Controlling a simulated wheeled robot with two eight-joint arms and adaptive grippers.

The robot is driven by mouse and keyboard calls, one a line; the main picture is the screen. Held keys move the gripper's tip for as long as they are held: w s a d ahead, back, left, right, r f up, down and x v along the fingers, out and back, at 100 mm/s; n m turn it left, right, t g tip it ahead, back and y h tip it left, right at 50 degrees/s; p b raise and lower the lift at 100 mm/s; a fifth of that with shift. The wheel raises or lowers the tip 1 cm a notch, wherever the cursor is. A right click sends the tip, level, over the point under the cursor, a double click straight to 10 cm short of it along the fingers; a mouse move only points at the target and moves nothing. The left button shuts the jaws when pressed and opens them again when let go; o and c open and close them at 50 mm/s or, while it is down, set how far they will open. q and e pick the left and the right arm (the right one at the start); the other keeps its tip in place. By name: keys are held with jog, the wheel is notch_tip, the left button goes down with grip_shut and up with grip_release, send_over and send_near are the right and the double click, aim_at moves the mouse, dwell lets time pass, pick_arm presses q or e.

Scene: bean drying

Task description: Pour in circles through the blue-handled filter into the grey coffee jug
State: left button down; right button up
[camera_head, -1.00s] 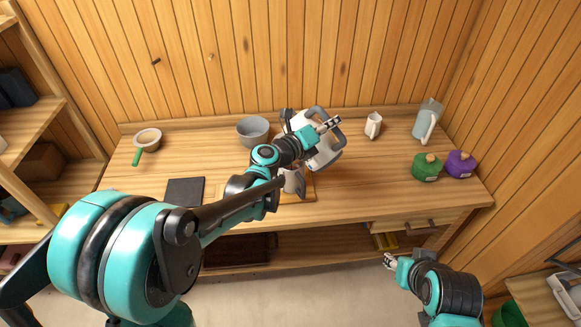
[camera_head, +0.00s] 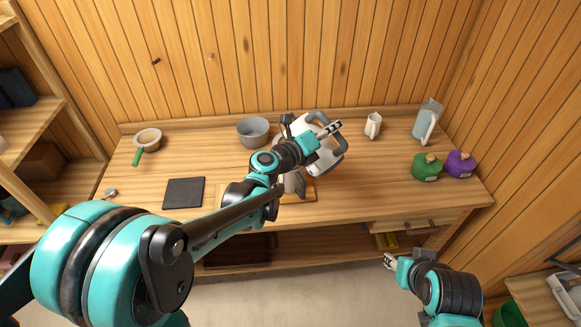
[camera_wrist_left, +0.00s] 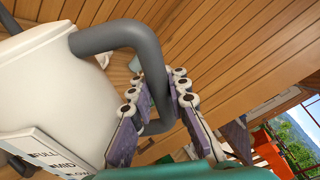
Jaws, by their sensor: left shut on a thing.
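My left gripper (camera_head: 329,130) is shut on the grey handle of a white kettle (camera_head: 327,158) above the back middle of the table. In the left wrist view the gripper (camera_wrist_left: 158,95) has its purple-padded fingers around the handle (camera_wrist_left: 112,36), beside the white kettle body (camera_wrist_left: 45,85) with a printed label. A grey vessel (camera_head: 294,184), perhaps the coffee jug, stands on a wooden board, largely hidden by my left arm. I cannot make out the blue-handled filter or any stream. My right gripper (camera_head: 390,261) is off the table's front edge; its jaws are too small to judge.
A green-handled strainer (camera_head: 148,137) and a dark flat slab (camera_head: 184,192) lie at left. A grey bowl (camera_head: 253,130) stands behind my arm. A white mug (camera_head: 373,125), a clear pitcher (camera_head: 426,121), and green (camera_head: 426,168) and purple (camera_head: 461,165) jars stand at right.

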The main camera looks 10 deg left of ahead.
pick_arm(q)
jog(key=shift+d, duration=0.15)
jog(key=shift+s+d, duration=0.3)
jog(key=shift+d, duration=0.55)
jog(key=shift+w+d, duration=0.1)
jog(key=shift+x, duration=0.85)
jog(key=shift+d+r, duration=0.15)
jog(key=shift+w, duration=0.45)
jog(key=shift+w+d+f+m+b, duration=0.2)
jog(key=shift+d+f+m+b, duration=0.1)
jog(key=shift+d+m+b, duration=0.15)
dwell(1.4)
